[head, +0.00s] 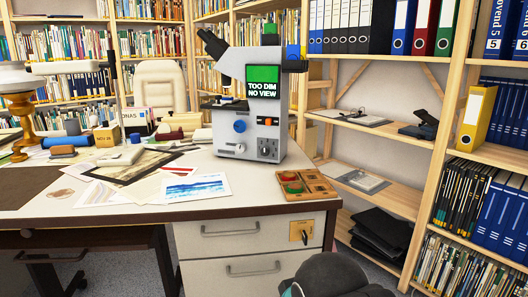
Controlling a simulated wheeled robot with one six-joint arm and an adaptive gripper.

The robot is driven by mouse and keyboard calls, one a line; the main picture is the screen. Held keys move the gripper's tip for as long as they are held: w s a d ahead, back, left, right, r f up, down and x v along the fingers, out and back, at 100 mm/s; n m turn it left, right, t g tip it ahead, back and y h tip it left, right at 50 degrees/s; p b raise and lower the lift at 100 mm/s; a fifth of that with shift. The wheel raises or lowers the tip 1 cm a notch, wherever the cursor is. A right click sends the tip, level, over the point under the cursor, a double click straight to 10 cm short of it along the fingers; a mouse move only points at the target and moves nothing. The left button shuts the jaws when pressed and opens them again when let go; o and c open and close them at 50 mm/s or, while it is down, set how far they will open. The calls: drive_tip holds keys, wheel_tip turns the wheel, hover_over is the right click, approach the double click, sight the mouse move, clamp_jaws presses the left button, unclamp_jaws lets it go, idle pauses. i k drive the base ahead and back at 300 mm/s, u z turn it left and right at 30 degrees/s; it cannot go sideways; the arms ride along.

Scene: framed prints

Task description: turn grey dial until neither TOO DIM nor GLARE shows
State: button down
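A grey microscope-like instrument (230,112) stands upright on the desk. Its small screen (261,89) reads TOO DIM and NO VIEW in white on black, below a green panel (263,73). GLARE does not show. A dark control panel (268,149) low on its right front carries small knobs. One looks like the grey dial (265,152), but its pointer is too small to read. A blue knob (239,126) sits on the body to the left. My gripper is not clearly in view; a dark rounded part of my arm shows at the bottom edge, apart from the instrument.
A wooden tray (318,184) with red and green round pieces lies at the desk's right front corner. Prints (197,187) and papers lie left of the instrument. A drawer with a key plate (301,232) is below. Shelves stand behind and at right.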

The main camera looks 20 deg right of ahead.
sight(265, 151)
drive_tip(key=k, duration=0.5)
drive_tip(key=u, duration=1.15)
drive_tip(key=i, duration=0.7)
drive_tip(key=z, duration=1.75)
